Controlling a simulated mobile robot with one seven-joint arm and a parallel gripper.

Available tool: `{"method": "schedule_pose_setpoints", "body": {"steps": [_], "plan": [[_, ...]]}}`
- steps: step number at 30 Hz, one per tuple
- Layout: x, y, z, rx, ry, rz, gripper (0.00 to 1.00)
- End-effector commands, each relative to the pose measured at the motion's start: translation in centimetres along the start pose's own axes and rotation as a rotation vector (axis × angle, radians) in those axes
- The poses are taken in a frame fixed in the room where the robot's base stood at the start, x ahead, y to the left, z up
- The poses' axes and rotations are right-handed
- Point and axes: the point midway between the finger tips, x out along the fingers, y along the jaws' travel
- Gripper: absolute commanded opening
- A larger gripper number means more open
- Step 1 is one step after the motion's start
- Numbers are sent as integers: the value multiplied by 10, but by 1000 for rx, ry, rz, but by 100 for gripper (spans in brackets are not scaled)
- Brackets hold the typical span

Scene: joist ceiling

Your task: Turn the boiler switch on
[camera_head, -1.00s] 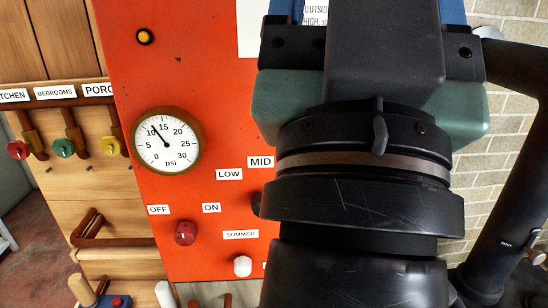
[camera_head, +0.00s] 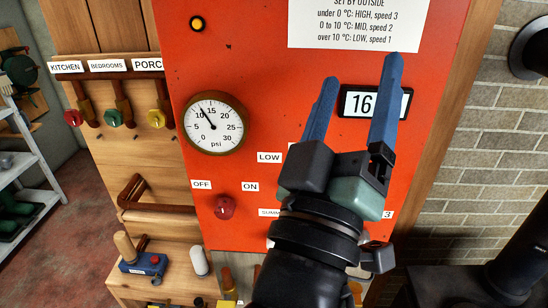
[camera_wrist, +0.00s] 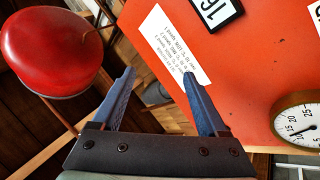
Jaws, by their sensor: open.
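The boiler is an orange-red panel (camera_head: 250,90) on a wooden wall. Its red round switch knob (camera_head: 224,207) sits low on the left, below and between the OFF label (camera_head: 202,184) and the ON label (camera_head: 250,187). The knob is too small to tell which label it points to. My gripper (camera_head: 362,72) is open and empty, up and right of the knob, in front of the display reading 16. In the wrist view, the open fingers (camera_wrist: 158,75) are near the white notice (camera_wrist: 165,50); the knob is not in that view.
A psi gauge (camera_head: 214,123) is above the knob. Coloured valves on pipes (camera_head: 115,117) are on the left. A bench with a blue tool (camera_head: 142,264) and a white cylinder (camera_head: 199,261) is below. A red stool (camera_wrist: 45,50) shows in the wrist view.

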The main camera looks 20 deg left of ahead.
Motion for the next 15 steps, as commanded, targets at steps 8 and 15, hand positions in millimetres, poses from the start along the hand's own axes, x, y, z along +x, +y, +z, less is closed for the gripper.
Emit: {"method": "schedule_pose_setpoints", "body": {"steps": [8, 15], "plan": [[-88, -131, 45, -931, -22, -322, 76], [-193, -202, 51, -1516, 244, -550, 76]]}}
